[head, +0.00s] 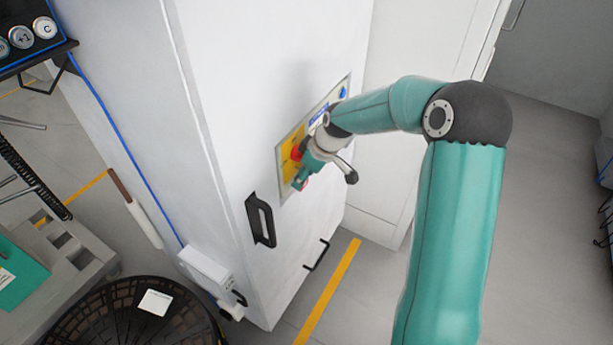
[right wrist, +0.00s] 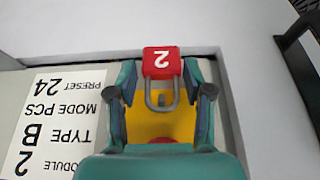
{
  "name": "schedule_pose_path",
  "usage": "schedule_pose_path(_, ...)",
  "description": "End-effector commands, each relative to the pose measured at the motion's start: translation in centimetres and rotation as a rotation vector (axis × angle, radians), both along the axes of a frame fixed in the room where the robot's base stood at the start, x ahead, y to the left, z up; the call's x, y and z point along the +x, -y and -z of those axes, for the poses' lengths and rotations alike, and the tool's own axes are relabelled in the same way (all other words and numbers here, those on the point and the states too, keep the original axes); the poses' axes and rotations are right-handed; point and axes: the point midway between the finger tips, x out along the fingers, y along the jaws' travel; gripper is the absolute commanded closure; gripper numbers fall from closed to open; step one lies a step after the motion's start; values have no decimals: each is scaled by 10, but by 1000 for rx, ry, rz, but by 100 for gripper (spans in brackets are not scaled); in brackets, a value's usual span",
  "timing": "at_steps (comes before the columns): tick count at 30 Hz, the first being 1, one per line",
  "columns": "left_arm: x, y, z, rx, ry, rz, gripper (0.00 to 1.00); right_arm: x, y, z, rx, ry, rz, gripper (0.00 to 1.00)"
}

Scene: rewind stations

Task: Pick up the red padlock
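The red padlock (right wrist: 162,62) shows in the right wrist view with a white 2 on its body, upside down in the picture. Its grey shackle (right wrist: 162,97) lies over a yellow plate (right wrist: 178,122). My right gripper (right wrist: 161,78) is open, with one finger on each side of the padlock and a gap on both sides. In the head view my right gripper (head: 306,172) is at the panel on the white cabinet and largely hides the padlock there. My left gripper is not in view.
The white cabinet (head: 255,100) has a black handle (head: 261,220) close to the panel. A label (right wrist: 52,125) lies beside the yellow plate. A red knob (right wrist: 163,141) is partly hidden by my gripper. A dark round basket (head: 95,320) stands at the lower left.

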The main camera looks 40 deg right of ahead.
Motion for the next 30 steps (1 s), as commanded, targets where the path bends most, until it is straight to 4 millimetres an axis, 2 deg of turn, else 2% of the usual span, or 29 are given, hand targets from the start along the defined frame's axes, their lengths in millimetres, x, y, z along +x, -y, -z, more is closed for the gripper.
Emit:
schedule_pose_path(1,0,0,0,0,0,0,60,-1,-1,2,2,-5,-2,62)
schedule_pose_path(7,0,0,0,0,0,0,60,-1,-1,2,3,-5,-3,95)
schedule_pose_path(19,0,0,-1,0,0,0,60,-1,-2,0,3,-6,-4,95)
schedule_pose_path(29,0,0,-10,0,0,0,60,1,-2,-17,2,-3,-4,95)
schedule_pose_path(30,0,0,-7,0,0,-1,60,0,-2,-14,1,-3,-5,95)
